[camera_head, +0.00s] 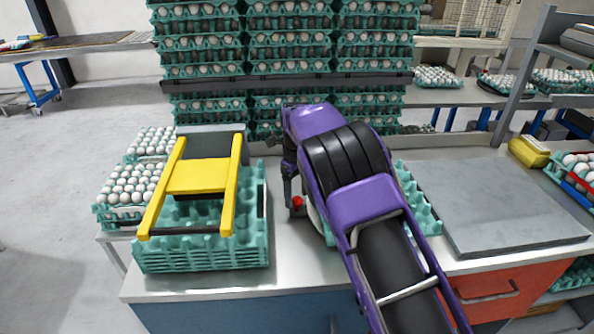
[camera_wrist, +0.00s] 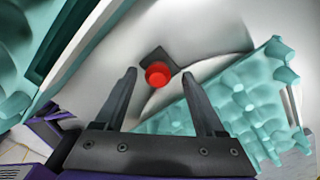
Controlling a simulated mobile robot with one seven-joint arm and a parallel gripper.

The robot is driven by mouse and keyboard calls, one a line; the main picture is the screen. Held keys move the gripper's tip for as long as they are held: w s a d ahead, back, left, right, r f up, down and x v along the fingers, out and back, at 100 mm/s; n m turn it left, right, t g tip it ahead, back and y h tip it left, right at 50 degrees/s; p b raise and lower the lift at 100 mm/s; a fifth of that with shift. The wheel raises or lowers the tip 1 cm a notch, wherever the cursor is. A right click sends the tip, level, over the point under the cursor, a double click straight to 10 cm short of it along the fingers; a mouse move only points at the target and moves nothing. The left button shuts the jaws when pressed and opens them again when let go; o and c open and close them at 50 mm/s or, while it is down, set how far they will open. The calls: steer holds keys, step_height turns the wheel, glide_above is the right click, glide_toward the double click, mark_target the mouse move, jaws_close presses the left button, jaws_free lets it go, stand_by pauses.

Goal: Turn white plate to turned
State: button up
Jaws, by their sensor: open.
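My gripper (camera_wrist: 160,79) is open, with its two dark fingers apart and nothing seen between their pads. In the wrist view, a red round knob (camera_wrist: 157,75) on a dark base lies just beyond the fingertips, lined up with the gap. A pale, curved-edged surface (camera_wrist: 172,95), which looks like the white plate, shows beside the knob and runs toward a teal tray. Its full outline is hidden. In the head view, the red knob (camera_head: 297,202) shows beside my gripper (camera_head: 291,204), low over the bench. My arm hides most of the plate there.
A teal tray stack (camera_head: 200,256) with a yellow frame (camera_head: 197,177) stands left on the bench. Another teal tray (camera_head: 425,215) lies right of my arm, near a grey slab (camera_head: 500,215). Tall egg stacks (camera_head: 290,45) stand behind. Some bare bench lies between the trays.

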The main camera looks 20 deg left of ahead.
step_height(320, 180, up, 17)
steer(key=shift+f, duration=0.15)
stand_by(0.5)
